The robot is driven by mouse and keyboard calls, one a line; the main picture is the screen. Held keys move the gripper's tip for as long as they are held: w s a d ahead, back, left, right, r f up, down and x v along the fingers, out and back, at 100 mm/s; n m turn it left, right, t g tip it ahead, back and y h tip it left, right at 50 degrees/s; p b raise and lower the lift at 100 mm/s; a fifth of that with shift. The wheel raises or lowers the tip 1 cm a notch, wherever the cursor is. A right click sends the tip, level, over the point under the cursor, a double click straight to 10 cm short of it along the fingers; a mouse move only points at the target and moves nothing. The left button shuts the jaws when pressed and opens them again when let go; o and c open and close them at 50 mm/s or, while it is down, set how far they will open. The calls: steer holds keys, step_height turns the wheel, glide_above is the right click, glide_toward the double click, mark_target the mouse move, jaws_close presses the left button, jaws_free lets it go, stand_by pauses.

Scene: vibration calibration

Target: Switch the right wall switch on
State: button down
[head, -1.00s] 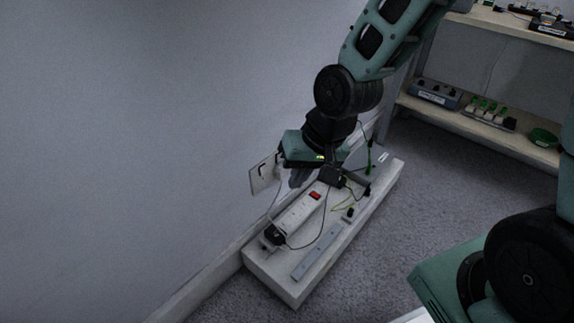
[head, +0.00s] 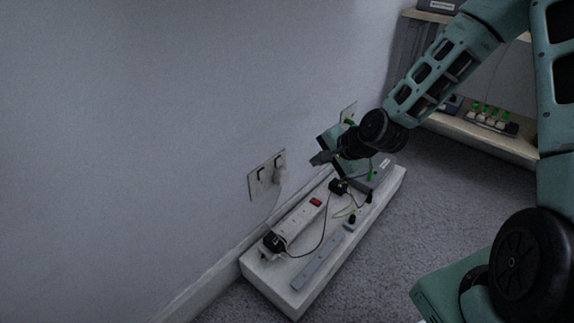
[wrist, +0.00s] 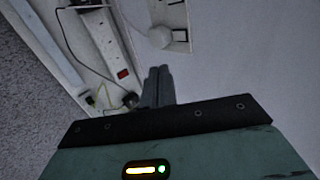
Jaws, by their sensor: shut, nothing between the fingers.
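A white double wall socket plate (head: 254,188) is on the wall above the skirting. It carries a dark left wall switch (head: 262,174) and a dark right wall switch (head: 279,161). Whether the right switch is on or off is too small to tell. A white plug (head: 281,177) sits below the right switch. The plate also shows at the top of the wrist view (wrist: 181,17), with the right switch (wrist: 180,35) near its lower end. My gripper (head: 314,160) is shut and empty, to the right of the plate and apart from it. Its closed fingers also show in the wrist view (wrist: 158,72).
Below is a low white block (head: 293,299) carrying a white power strip (head: 299,220) with a red switch, cables and a grey bar (head: 318,263). Another wall socket (head: 348,110) is partly behind my gripper. A shelf (head: 475,134) stands at the back right. Carpet is clear in front.

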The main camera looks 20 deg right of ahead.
mark_target(279, 162)
steer(key=shift+f, duration=0.1)
steer(key=b+x, duration=0.2)
steer(key=x, duration=0.2)
steer(key=b+x, duration=0.2)
steer(key=x, duration=0.2)
steer(key=r+b+x, duration=0.1)
steer(key=b+x, duration=0.2)
steer(key=x, duration=0.1)
steer(key=shift+w+a, duration=0.3)
steer(key=shift+w, duration=0.1)
steer(key=shift+w+a, duration=0.3)
steer(key=shift+w, duration=0.4)
